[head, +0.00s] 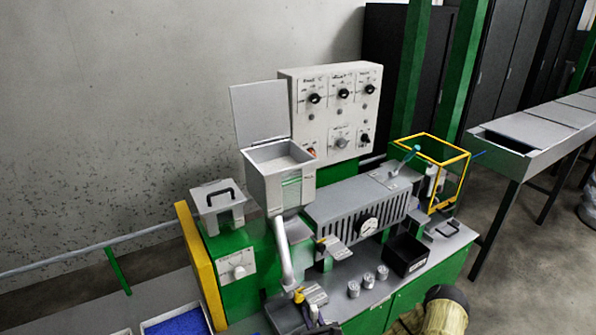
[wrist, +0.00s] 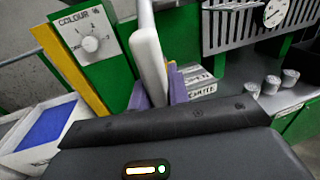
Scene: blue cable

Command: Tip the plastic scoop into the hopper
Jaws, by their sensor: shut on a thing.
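The grey hopper (head: 299,186) stands on the green machine in the head view, its lid (head: 260,112) raised and its top open. My gripper (wrist: 160,94) shows in the wrist view with two purplish fingers. It is shut on a long pale piece that looks like the plastic scoop (wrist: 149,58), standing nearly upright between the fingers. The scoop's bowl and contents cannot be made out. In the head view a pale, near-upright length (head: 283,250) shows below the hopper; I cannot tell whether it is scoop or pipe. The gripper is low in front of the machine, below the hopper.
A tray of blue pellets (head: 176,325) lies at the lower left. A control panel (head: 338,108) stands behind the hopper. A slotted barrel cover (head: 350,208), small grey cups (head: 368,280), a black box (head: 405,254) and a yellow-framed guard (head: 428,162) lie to the right.

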